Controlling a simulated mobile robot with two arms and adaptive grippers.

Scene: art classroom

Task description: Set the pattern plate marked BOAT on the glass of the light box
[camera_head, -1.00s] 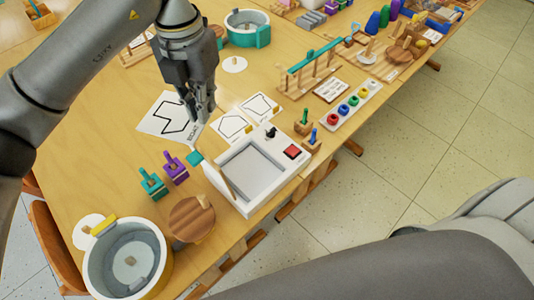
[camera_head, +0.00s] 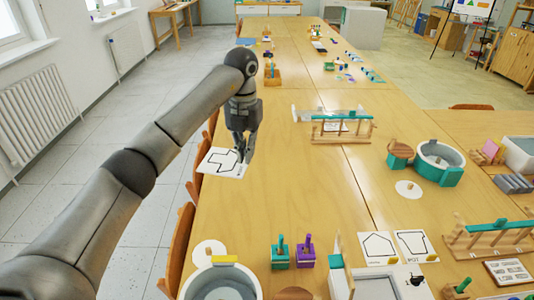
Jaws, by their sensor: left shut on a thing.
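My left gripper (camera_head: 244,158) is shut on the edge of a white pattern plate (camera_head: 222,162) with a thick black stepped outline. The plate shows near the left edge of the table; its lettering is too small to read. I cannot tell whether it touches the table. The white light box (camera_head: 402,281) is at the bottom, cut off by the frame edge. Only the far part of its top shows, with a black knob. An upright flap with a teal tab (camera_head: 337,250) stands at its left side. My right gripper is not in view.
Two other outline plates, one left (camera_head: 378,249) and one right (camera_head: 414,244), lie behind the light box. Teal (camera_head: 280,256) and purple (camera_head: 305,254) blocks stand left of it. A round tub (camera_head: 222,284) is at the bottom.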

